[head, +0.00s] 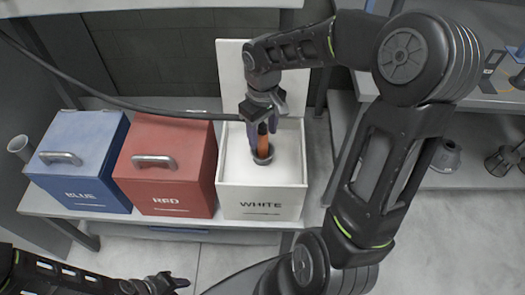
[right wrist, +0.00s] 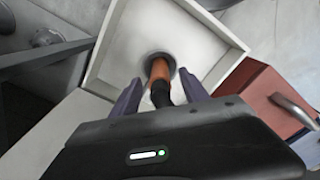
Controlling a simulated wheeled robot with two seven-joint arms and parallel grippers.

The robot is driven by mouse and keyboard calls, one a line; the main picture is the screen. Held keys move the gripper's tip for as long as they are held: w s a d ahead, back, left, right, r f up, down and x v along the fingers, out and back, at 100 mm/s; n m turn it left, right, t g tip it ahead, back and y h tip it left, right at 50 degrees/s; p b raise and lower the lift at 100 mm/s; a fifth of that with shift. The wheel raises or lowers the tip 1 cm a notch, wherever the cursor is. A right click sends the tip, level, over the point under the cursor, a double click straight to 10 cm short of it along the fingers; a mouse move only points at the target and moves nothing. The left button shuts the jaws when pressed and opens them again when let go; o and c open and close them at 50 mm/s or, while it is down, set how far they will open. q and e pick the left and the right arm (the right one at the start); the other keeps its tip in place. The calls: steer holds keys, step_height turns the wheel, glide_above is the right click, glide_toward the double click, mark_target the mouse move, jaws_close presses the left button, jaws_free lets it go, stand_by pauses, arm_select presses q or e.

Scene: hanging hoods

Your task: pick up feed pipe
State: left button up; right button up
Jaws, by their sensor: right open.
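The feed pipe (head: 262,141) is an orange pipe with a dark round collar at its lower end, inside the open white box (head: 262,203). In the right wrist view the pipe (right wrist: 159,71) lies between my finger tips, with a black section nearer the gripper. My right gripper (head: 262,128) is above the box, pointing down, its fingers open on either side of the pipe. The right wrist view shows both fingers (right wrist: 160,88) apart, with gaps to the pipe. My left gripper (head: 168,284) is low at the left, away from the boxes; its jaw opening is unclear.
A closed red box (head: 170,187) and a closed blue box (head: 75,183), both with handles, stand left of the white box on a bench. A black hose (head: 130,104) runs from upper left to my right gripper. Shelves (head: 470,180) with dark fittings stand at right.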

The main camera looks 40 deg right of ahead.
mark_target(263, 153)
step_height(263, 153, down, 2)
steer(key=shift+f, duration=0.1)
steer(key=shift+c, duration=0.4)
jaws_close()
stand_by(0.6)
stand_by(0.8)
